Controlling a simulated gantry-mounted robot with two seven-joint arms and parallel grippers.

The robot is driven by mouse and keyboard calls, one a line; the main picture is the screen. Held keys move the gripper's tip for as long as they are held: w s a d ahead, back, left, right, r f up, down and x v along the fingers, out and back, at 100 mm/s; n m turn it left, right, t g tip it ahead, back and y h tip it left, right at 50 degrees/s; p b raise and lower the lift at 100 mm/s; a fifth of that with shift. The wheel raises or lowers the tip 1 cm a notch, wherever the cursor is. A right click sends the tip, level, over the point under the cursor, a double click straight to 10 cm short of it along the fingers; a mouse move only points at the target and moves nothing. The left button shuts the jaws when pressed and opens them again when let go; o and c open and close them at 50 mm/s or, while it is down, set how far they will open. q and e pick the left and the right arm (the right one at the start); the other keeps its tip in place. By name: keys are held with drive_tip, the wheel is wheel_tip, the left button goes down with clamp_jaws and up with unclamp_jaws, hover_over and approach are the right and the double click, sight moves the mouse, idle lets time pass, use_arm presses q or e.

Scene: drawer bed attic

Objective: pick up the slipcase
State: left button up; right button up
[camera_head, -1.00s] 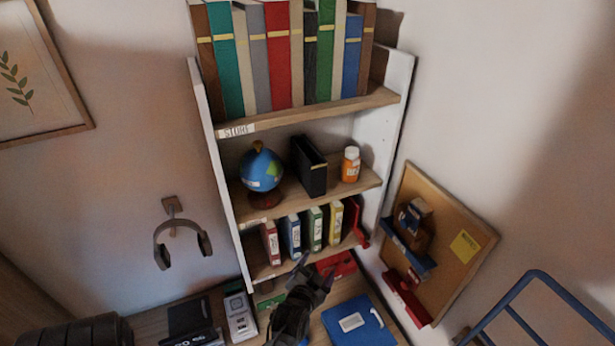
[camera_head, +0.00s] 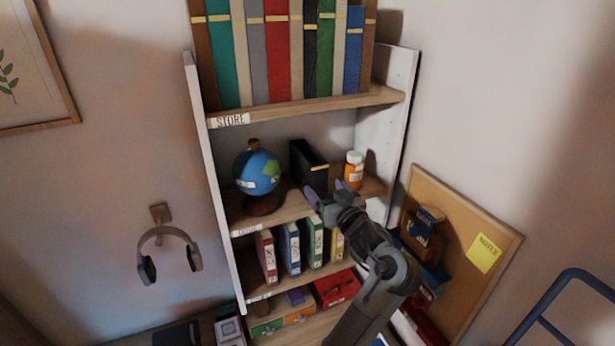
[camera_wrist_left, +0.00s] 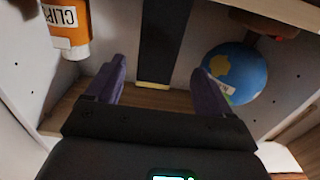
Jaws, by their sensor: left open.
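The slipcase appears to be the black upright case with a gold band (camera_head: 307,163) on the middle shelf, between a globe and an orange bottle. In the left wrist view the black case (camera_wrist_left: 163,38) stands ahead, between the lines of my two fingers. My left gripper (camera_head: 327,192) is open and empty at the front of the middle shelf, just in front of the case. Its purple fingers (camera_wrist_left: 160,74) also show spread in the left wrist view, with no visible contact with the case. My right gripper is not seen.
A blue globe (camera_head: 258,170) stands left of the case and an orange bottle (camera_head: 354,168) right of it, both close by. Tall books (camera_head: 278,55) fill the shelf above. Several binders (camera_head: 291,248) stand below. A corkboard (camera_head: 462,230) leans at right.

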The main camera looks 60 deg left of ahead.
sight(319, 180)
use_arm(q)
drive_tip(key=a, duration=0.3)
drive_tip(key=a+p, duration=0.1)
drive_tip(key=shift+w+a+r, duration=0.15)
drive_tip(key=shift+w+a, duration=0.2)
drive_tip(key=a+p, duration=0.1)
drive_tip(key=a, duration=0.1)
drive_tip(key=w+a+p, duration=0.1)
drive_tip(key=a, duration=0.1)
drive_tip(key=shift+a, duration=0.6)
drive_tip(key=shift+c, duration=0.2)
drive_tip(key=c, duration=1.2)
drive_tip(key=shift+c, duration=0.2)
